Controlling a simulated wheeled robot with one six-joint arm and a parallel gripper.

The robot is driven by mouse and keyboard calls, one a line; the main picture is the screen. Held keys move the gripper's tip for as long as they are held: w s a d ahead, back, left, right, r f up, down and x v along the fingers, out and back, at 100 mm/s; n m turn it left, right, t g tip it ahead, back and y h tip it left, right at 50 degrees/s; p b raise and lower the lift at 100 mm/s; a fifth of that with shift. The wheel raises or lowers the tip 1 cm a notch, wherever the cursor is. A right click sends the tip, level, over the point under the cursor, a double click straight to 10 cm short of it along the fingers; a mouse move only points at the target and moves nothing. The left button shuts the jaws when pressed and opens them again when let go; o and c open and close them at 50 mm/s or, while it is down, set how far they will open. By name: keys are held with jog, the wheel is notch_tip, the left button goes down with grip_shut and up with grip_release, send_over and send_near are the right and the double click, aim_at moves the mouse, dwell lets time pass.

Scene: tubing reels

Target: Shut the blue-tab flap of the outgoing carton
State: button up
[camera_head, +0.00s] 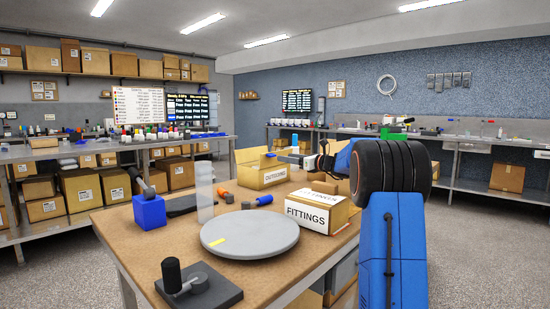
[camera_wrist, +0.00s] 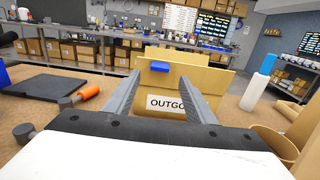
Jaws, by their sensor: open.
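The outgoing carton (camera_head: 262,180) is an open cardboard box at the far side of the work table. Its upper flaps stand raised. In the wrist view its labelled front (camera_wrist: 150,103) faces me, partly covered by my right finger. The blue tab (camera_wrist: 160,67) shows at the upper edge of a cardboard panel on it, in line with the gap between my fingertips. My gripper (camera_wrist: 160,78) is open, with nothing between its fingers. In the head view my gripper (camera_head: 322,160) is just right of the carton; whether it touches the tab I cannot tell.
A FITTINGS box (camera_head: 312,213) stands in front of the carton, near my arm. A round grey disc (camera_head: 250,234), a clear cylinder (camera_head: 205,195), a blue block (camera_head: 149,212) and orange-ended tools share the table. Shelves and benches line the walls.

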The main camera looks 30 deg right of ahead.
aim_at(274, 156)
jog(key=x, duration=0.8)
grip_shut()
